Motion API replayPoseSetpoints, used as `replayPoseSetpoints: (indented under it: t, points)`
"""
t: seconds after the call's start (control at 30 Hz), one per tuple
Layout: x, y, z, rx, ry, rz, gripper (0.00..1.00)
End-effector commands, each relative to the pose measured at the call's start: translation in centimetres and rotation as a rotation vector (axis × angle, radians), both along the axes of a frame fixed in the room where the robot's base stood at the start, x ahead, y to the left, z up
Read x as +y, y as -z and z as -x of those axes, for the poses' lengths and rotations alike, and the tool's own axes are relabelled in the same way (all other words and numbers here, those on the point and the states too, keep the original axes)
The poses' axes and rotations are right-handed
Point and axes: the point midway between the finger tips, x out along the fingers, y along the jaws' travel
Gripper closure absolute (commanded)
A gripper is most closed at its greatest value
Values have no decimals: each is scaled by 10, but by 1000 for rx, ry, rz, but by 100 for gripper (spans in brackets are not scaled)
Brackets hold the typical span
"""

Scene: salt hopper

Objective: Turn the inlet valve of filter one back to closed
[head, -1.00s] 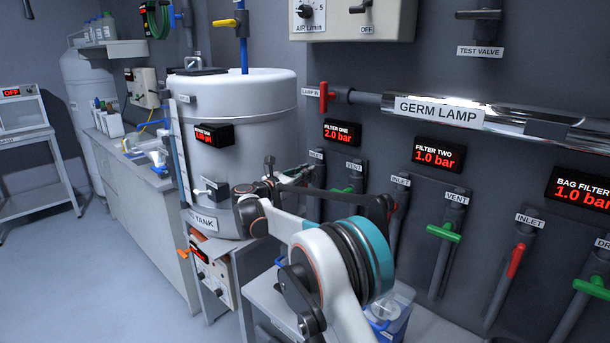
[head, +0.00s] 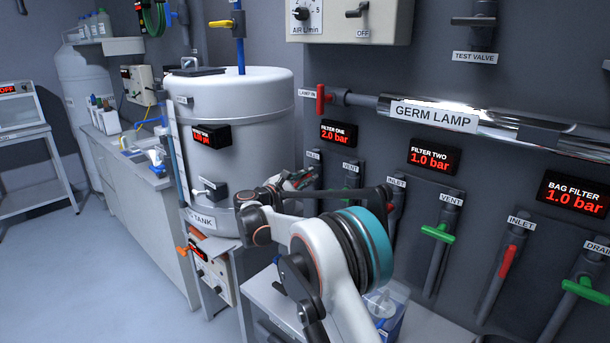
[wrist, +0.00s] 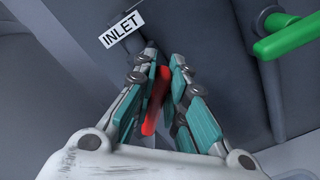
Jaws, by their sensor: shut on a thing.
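The inlet valve of filter one has a red handle (wrist: 154,104), seen in the wrist view between my fingers, below the INLET label (wrist: 122,29). The handle slants down and slightly left there. My gripper (wrist: 160,98) has its teal-padded fingers on both sides of it and is shut on it. In the head view my gripper (head: 303,179) is at the filter one inlet pipe (head: 313,169), and my arm and gripper hide the handle. The FILTER ONE display (head: 339,133) reads 2.0 bar.
The filter one vent's green handle (wrist: 292,38) is close on the right in the wrist view. The white tank (head: 243,105) stands left of my gripper. Filter two's vent handle (head: 438,233) and a red bag filter inlet handle (head: 509,262) are further right.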

Motion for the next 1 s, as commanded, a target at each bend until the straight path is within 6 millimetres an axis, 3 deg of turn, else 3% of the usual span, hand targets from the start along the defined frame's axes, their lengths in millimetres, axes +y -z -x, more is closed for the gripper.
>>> replayPoseSetpoints:
  t: [0.6, 1.0]
  points:
    - [-5, 13, 5, -335, 1, -432, 100]
    - [-6, 18, 5, -447, 2, -577, 100]
